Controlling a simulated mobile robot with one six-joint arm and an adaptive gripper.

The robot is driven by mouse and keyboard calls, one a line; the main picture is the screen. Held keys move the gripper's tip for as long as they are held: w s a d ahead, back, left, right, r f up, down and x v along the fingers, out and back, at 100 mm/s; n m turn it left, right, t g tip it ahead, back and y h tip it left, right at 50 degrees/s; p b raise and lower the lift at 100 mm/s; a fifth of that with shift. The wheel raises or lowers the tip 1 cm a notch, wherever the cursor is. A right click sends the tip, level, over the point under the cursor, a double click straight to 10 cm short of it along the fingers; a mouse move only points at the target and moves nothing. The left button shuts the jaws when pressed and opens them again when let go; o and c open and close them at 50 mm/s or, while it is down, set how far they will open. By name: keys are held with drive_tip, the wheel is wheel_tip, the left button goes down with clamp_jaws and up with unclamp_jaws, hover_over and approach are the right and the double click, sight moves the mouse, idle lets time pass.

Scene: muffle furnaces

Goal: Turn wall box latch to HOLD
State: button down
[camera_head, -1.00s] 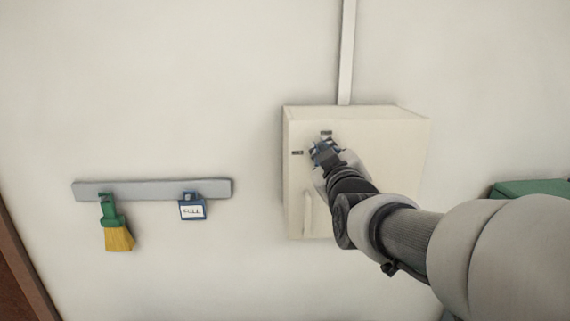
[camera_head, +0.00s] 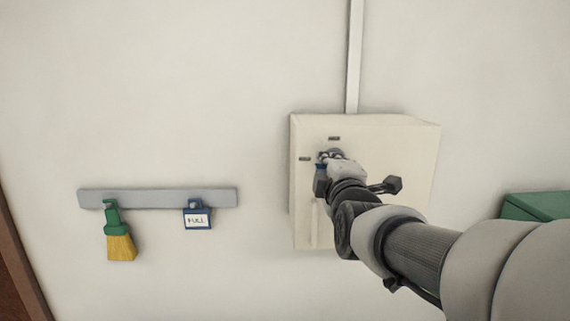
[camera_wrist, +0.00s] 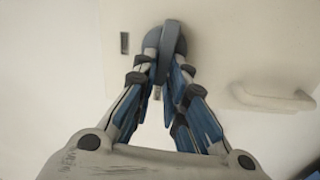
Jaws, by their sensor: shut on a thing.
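The cream wall box (camera_head: 400,150) hangs on the wall at right of centre in the head view. Its latch, a dark round knob with a grey bar (camera_wrist: 169,40), shows in the wrist view. My gripper (camera_wrist: 164,68) is shut on the bar, with blue-sided fingers on either side. In the head view my gripper (camera_head: 328,160) is at the box front and hides most of the latch. Two small labels are left of it (camera_head: 305,158) and above it (camera_head: 334,138), too small to read.
The box's door handle (camera_wrist: 272,98) is to the right in the wrist view. A grey rail (camera_head: 155,198) holds a green-handled brush (camera_head: 119,240) and a blue "FULL" tag (camera_head: 198,216). A conduit (camera_head: 354,60) runs up from the box. A green object (camera_head: 540,205) is at right.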

drive_tip(key=shift+n, duration=0.5)
drive_tip(key=shift+f, duration=0.1)
drive_tip(key=c, duration=1.6)
unclamp_jaws()
drive_tip(key=s, duration=1.2)
drive_tip(key=shift+f, duration=0.1)
